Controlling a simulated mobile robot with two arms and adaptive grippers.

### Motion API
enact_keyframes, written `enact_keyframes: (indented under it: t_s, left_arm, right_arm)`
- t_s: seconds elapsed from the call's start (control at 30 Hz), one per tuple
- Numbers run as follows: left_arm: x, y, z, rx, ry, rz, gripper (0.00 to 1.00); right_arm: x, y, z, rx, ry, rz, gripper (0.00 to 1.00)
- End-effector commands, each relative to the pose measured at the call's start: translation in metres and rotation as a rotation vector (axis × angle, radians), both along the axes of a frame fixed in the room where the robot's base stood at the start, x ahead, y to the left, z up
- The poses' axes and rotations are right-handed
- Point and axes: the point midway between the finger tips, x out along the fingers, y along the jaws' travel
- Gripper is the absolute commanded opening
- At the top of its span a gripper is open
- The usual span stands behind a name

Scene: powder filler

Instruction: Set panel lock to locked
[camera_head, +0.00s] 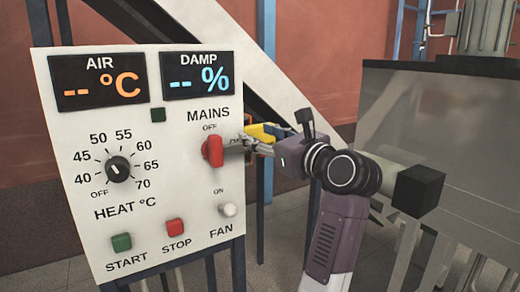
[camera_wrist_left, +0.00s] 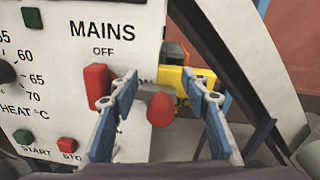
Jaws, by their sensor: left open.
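My left gripper (camera_head: 237,144) is at the right edge of the white control panel (camera_head: 140,235), beside the red MAINS switch (camera_head: 213,151). In the left wrist view its two blue-padded fingers (camera_wrist_left: 168,92) are spread apart. A red rounded knob (camera_wrist_left: 160,109) shows between the fingers, with no visible contact. A yellow part (camera_wrist_left: 182,78) lies behind it, past the panel edge, and partly shows in the head view (camera_head: 261,133). My right gripper is not in view.
The panel also carries a black HEAT dial (camera_head: 118,169), a green START button (camera_head: 121,242), a red STOP button (camera_head: 175,227) and a white FAN knob (camera_head: 228,210). A pale diagonal beam (camera_head: 240,62) runs behind. A large grey machine (camera_head: 450,130) stands at right.

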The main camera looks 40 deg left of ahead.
Motion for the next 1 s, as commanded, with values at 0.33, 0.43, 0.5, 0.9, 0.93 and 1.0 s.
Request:
enact_keyframes:
  t_s: [0.33, 0.43, 0.5, 0.9, 0.93, 1.0]
  left_arm:
    - [-0.001, 0.002, 0.055, -0.002, -0.001, 0.002, 0.42]
    - [-0.001, 0.002, 0.059, -0.001, 0.000, 0.002, 0.42]
    - [-0.001, 0.002, 0.060, -0.001, 0.000, 0.002, 0.42]
    - [-0.001, 0.002, 0.060, -0.001, 0.001, 0.002, 0.42]
    - [-0.001, 0.002, 0.060, -0.001, 0.001, 0.002, 0.42]
    - [0.000, 0.002, 0.058, 0.008, 0.011, 0.005, 0.42]
  right_arm:
    - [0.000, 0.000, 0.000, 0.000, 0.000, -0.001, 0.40]
    - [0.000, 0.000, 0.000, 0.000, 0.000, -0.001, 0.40]
    - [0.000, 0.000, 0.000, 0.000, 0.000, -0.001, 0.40]
    - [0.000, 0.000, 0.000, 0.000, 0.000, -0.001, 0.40]
    - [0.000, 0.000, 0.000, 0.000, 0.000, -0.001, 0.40]
    - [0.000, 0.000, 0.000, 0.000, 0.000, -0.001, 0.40]
